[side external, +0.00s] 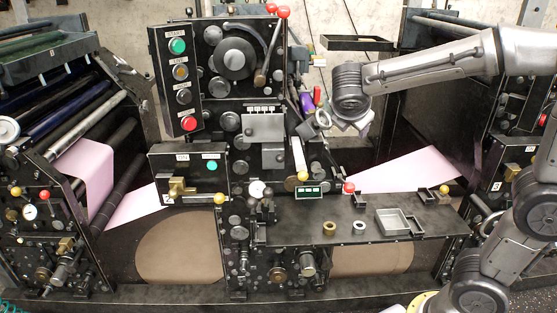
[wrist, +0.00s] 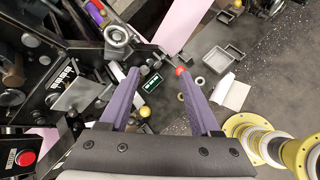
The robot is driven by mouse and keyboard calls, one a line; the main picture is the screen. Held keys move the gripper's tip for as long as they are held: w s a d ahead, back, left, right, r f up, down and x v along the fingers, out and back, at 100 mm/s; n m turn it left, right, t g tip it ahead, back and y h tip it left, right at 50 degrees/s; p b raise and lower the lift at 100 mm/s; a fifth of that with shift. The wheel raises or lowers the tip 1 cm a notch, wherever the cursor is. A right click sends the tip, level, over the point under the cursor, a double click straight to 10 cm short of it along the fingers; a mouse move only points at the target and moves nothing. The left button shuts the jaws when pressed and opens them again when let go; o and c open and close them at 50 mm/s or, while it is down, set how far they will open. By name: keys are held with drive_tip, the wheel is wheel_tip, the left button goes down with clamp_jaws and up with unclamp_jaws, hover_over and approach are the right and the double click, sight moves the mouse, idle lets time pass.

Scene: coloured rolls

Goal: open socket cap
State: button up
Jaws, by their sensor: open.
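I cannot tell for sure which part is the socket cap. A small brass fitting (side external: 177,188) sits on the front of the black box at centre left in the side view, and another brass fitting (side external: 65,245) is on the left machine side. My gripper (wrist: 160,72) is open, with its two purple fingers apart and nothing between them in the wrist view. In the side view my gripper (side external: 354,127) hangs above the bench at the right of the central panel, apart from both brass fittings. Its fingertips are hard to make out there.
The dark bench (side external: 340,234) holds a brass ring (side external: 329,228), a pale ring (side external: 359,228) and a grey tray (side external: 379,225). A red ball knob (side external: 349,188) stands at its back edge. A handwheel (side external: 323,119) is close left of my gripper. Pink web (side external: 405,170) runs behind.

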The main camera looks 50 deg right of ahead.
drive_tip(key=w+a+f+n+t+h, duration=0.1)
drive_tip(key=w+a+f+n, duration=0.2)
drive_tip(key=w, duration=0.4)
drive_tip(key=w+a+f+n+t+h, duration=0.1)
drive_tip(key=w+a+f+n+h, duration=0.2)
drive_tip(key=w, duration=0.4)
drive_tip(key=n+y, duration=0.2)
drive_tip(key=n, duration=0.2)
approach(279, 159)
drive_tip(key=x, duration=0.9)
drive_tip(key=shift+w+d+f, duration=0.1)
drive_tip(key=shift+d, duration=0.05)
clamp_jaws()
